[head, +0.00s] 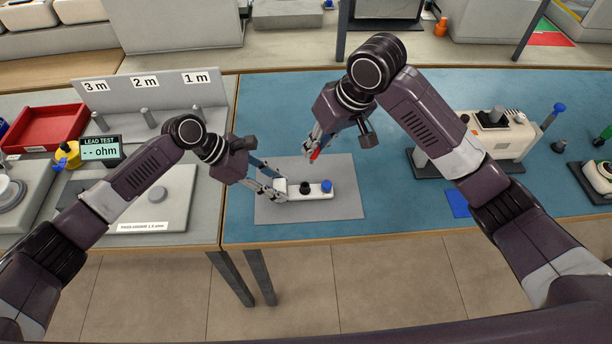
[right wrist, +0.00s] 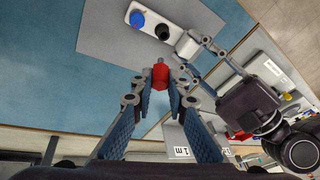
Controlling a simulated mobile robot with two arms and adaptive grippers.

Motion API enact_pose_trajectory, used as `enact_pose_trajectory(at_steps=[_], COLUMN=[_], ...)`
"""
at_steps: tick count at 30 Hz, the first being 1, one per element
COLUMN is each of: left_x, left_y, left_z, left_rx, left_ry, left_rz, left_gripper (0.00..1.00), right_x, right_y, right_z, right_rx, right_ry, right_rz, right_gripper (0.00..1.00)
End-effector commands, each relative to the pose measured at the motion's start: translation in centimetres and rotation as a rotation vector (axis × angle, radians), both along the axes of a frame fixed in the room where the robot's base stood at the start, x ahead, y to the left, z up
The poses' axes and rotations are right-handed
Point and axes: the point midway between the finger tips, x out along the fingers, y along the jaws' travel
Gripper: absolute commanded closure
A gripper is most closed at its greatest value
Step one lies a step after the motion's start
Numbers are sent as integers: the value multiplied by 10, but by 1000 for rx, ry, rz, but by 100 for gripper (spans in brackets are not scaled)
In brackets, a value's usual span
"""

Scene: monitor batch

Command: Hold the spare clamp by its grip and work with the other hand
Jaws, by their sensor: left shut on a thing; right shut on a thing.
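A white bar-shaped piece, which I take as the spare clamp (head: 316,193), lies flat on a grey mat (head: 345,210). It has a black knob (head: 305,187) and a blue knob (head: 327,186). My left gripper (head: 275,190) is shut on the pale block at its left end. My right gripper (head: 313,152) is shut on a small red piece (head: 315,154) above the mat's far edge. In the right wrist view the red piece (right wrist: 160,76) sits between the fingertips of my right gripper (right wrist: 160,85), apart from the white clamp (right wrist: 148,22).
A cream device (head: 510,138) stands on the blue table (head: 400,195) to the right, near a blue card (head: 457,204). On the left table are a lead test meter (head: 101,150), a red tray (head: 45,130) and a rack (head: 150,100) marked in metres.

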Motion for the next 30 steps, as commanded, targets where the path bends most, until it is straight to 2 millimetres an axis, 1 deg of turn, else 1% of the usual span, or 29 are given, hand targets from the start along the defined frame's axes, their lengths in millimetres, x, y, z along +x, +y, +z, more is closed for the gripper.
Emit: enact_pose_trajectory(at_steps=[15,26,27,30], left_x=[0,0,0,0], left_y=[0,0,0,0], left_z=[0,0,0,0], left_rx=[-1,-1,-1,-1], left_ry=[0,0,0,0], left_rz=[0,0,0,0], left_gripper=[99,99,65,54], right_x=[3,3,3,3], right_y=[-4,-5,-5,-5], right_z=[25,29,29,29], right_rx=[0,0,0,0], right_ry=[0,0,0,0], right_rz=[0,0,0,0], right_gripper=[100,100,100,100])
